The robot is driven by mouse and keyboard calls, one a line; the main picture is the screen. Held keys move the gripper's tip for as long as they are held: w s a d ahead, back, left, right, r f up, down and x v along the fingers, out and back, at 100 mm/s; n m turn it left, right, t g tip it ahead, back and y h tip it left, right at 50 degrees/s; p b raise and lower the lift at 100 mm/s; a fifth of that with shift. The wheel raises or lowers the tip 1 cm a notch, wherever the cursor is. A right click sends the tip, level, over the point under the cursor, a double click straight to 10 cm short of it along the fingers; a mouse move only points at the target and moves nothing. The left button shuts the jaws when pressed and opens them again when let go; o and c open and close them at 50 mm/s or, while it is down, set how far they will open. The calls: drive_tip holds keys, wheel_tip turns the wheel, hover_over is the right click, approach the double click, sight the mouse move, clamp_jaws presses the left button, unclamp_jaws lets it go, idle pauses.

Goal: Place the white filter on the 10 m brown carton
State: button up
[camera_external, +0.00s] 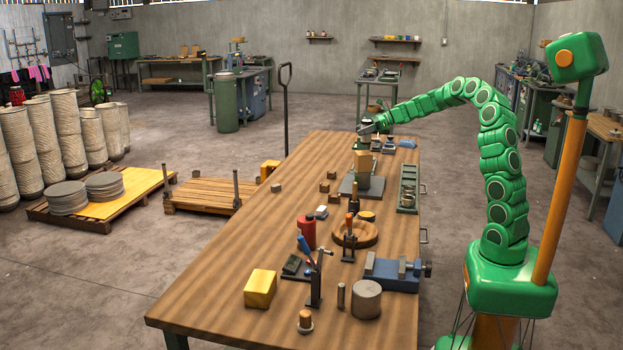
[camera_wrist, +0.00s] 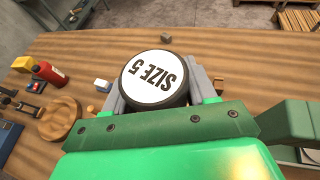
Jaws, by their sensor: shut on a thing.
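My gripper (camera_external: 367,128) is above the far end of the wooden table in the external view. A small white thing (camera_external: 321,212) lies mid-table and also shows in the wrist view (camera_wrist: 102,85). A brown block (camera_external: 362,163) stands on a grey plate, and small brown cubes (camera_external: 332,175) lie to its left. No "10 m" label is readable, so I cannot tell which is the carton.
A red bottle (camera_external: 306,232), a wooden ring-shaped dish (camera_external: 370,238), a blue vise (camera_external: 392,275), a yellow block (camera_external: 260,288) and a grey cylinder (camera_external: 366,299) crowd the near half. A green tray (camera_external: 408,190) lies along the right edge. The table's left side is mostly clear.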

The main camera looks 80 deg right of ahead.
drive_tip(key=shift+w+d+f, duration=0.25)
drive_tip(key=shift+w+f, duration=0.15)
drive_tip(key=shift+f, duration=1.65)
drive_tip(key=shift+f, duration=0.1)
drive_tip(key=o, duration=1.1)
drive_tip(key=v, duration=1.2)
drive_tip(key=shift+a, duration=0.1)
